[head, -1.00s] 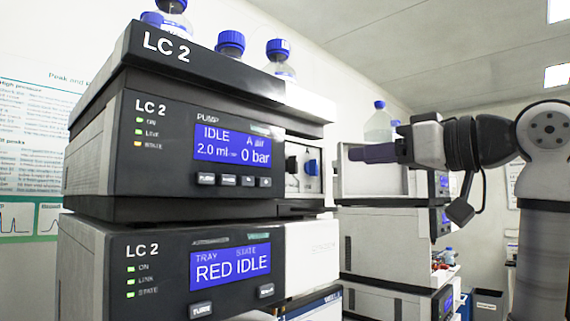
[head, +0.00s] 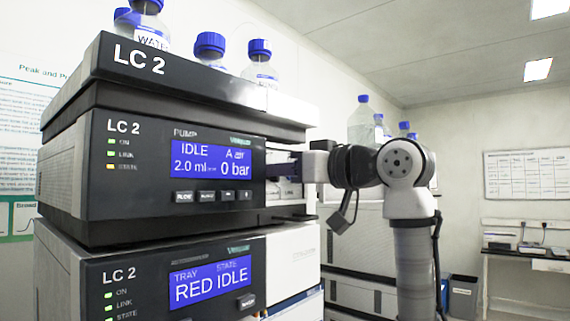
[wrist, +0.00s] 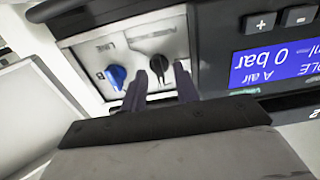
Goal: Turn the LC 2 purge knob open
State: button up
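The LC 2 pump module (head: 140,180) shows IDLE and 0 bar on its blue display (head: 208,163). In the wrist view, its light valve panel (wrist: 88,50) carries a black knob (wrist: 160,67) and a blue knob (wrist: 117,76); their labels are too small to read, so I cannot tell which is the purge knob. My gripper (wrist: 160,68) is open, with one dark finger on each side of the black knob. I cannot tell whether the fingers touch it. In the head view, my gripper (head: 275,165) is at the panel and hides both knobs.
The display and plus and minus buttons (wrist: 278,20) are close beside the panel in the wrist view. Blue-capped bottles (head: 210,48) stand on top of the stack. The LC 2 autosampler (head: 190,275) sits below the pump. Another instrument stack (head: 350,235) stands behind my arm.

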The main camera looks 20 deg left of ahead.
jog(key=shift+a, duration=0.1)
jog(key=shift+c, duration=0.4)
grip_shut()
jog(key=shift+n, duration=0.3)
jog(key=n, duration=0.3)
jog(key=shift+n, duration=0.3)
jog(key=shift+s+f+n, duration=0.1)
jog(key=shift+n, duration=2.75)
jog(key=shift+f+n, duration=0.1)
jog(key=shift+n, duration=3.05)
